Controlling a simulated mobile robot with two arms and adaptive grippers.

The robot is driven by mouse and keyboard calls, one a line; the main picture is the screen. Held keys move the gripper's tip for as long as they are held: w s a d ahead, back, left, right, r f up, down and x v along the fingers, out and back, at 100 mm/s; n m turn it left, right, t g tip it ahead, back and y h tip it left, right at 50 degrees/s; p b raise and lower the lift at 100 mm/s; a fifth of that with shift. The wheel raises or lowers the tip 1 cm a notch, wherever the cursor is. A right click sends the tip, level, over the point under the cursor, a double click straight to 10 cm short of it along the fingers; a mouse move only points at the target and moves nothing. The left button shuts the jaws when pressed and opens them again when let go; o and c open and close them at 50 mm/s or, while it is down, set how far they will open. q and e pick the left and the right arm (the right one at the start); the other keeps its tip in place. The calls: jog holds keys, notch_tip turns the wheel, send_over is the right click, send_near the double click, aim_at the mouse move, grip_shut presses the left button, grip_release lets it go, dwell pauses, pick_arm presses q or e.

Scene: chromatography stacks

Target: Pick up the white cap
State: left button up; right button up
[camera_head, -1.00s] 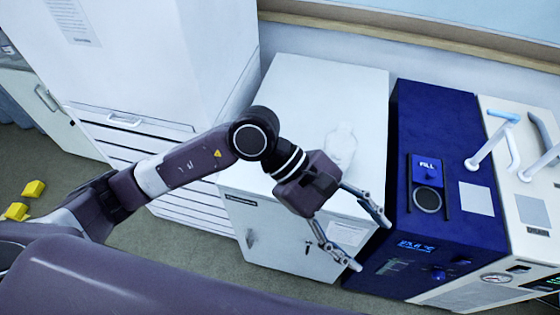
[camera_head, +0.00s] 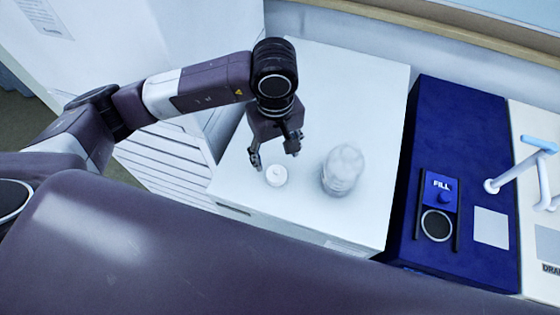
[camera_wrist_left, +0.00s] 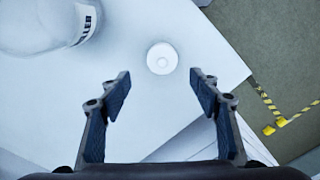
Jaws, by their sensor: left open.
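The white cap (camera_head: 276,176) is a small round disc lying on the white cabinet top (camera_head: 365,90). In the left wrist view the cap (camera_wrist_left: 162,58) lies beyond and between my fingertips, apart from both. My left gripper (camera_head: 274,160) points down right beside the cap in the head view, with its fingers spread and nothing between them. Its open fingers also show in the left wrist view (camera_wrist_left: 160,82). My right gripper is not seen.
A clear bottle (camera_head: 342,170) stands on the cabinet top just right of the cap; it also shows in the left wrist view (camera_wrist_left: 35,25). A blue machine (camera_head: 455,130) stands to the right. The cabinet edge is close to the cap.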

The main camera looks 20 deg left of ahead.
aim_at(276, 170)
pick_arm(q)
jog(key=f+p, duration=0.1)
jog(key=s+f+p, duration=0.1)
jog(key=f, duration=0.1)
jog(key=shift+f, duration=0.2)
notch_tip(276, 170, down, 2)
jog(key=shift+w+f+p, duration=0.15)
jog(key=shift+f+p, duration=0.1)
jog(key=shift+p, duration=0.3)
jog(key=shift+f, duration=0.3)
jog(key=c, duration=1)
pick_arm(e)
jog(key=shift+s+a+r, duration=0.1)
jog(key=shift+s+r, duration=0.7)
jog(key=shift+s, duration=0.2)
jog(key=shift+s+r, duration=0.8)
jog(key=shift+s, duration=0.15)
